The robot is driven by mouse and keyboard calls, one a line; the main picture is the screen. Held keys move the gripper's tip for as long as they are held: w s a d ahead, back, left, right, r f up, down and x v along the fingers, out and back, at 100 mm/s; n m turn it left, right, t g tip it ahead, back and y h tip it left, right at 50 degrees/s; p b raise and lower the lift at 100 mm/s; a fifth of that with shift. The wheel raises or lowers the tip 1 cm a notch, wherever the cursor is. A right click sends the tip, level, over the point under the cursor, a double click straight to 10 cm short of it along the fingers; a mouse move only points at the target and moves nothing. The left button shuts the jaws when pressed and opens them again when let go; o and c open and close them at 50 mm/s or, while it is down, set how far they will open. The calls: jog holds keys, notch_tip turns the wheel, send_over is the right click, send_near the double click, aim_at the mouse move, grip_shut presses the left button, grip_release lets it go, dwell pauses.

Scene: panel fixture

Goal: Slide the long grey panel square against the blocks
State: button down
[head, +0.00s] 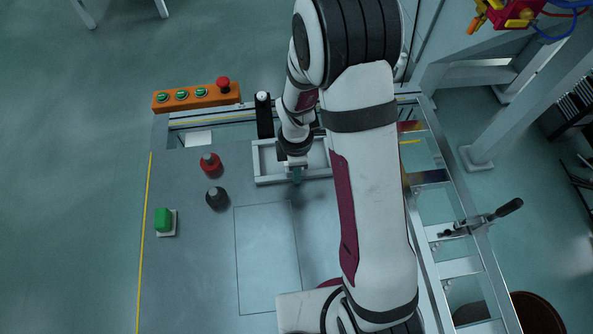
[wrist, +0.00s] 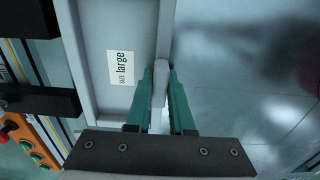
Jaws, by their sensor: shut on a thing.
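The long grey panel (head: 262,163) is a shallow tray-like piece with a raised rim, lying near the back of the table; my arm hides its right part. In the wrist view the panel (wrist: 110,25) carries a label reading "SIZE large". My gripper (head: 297,174) is at its near rim; in the wrist view the teal fingers (wrist: 160,78) are shut on that rim, one on each side. A black block (head: 264,116) stands just behind the panel. Two black blocks show left in the wrist view, one low (wrist: 40,102) and one higher (wrist: 32,18). Whether the panel touches them I cannot tell.
An orange button box (head: 192,98) sits at the back left. A red knob (head: 210,165), a black knob (head: 217,198) and a green button (head: 164,221) stand left of the panel. A toggle clamp (head: 482,219) is on the right frame. The outlined table area (head: 267,260) is clear.

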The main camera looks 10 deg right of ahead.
jog(key=shift+w, duration=0.2)
jog(key=shift+w, duration=0.3)
jog(key=c, duration=0.7)
grip_release()
notch_tip(320, 180, up, 16)
jog(key=s+r+m, duration=0.1)
jog(key=s+m, duration=0.6)
jog(key=m, duration=0.1)
jog(key=s+d+r+m+y, duration=0.1)
jog(key=s+r+m, duration=0.1)
jog(key=s+m, duration=0.5)
jog(key=s+r+m, duration=0.2)
jog(key=s+m, duration=0.5)
jog(key=m, duration=0.1)
jog(key=shift+s+d+m+y, duration=0.2)
jog(key=shift+s+m+y, duration=0.1)
jog(key=shift+s+y, duration=0.1)
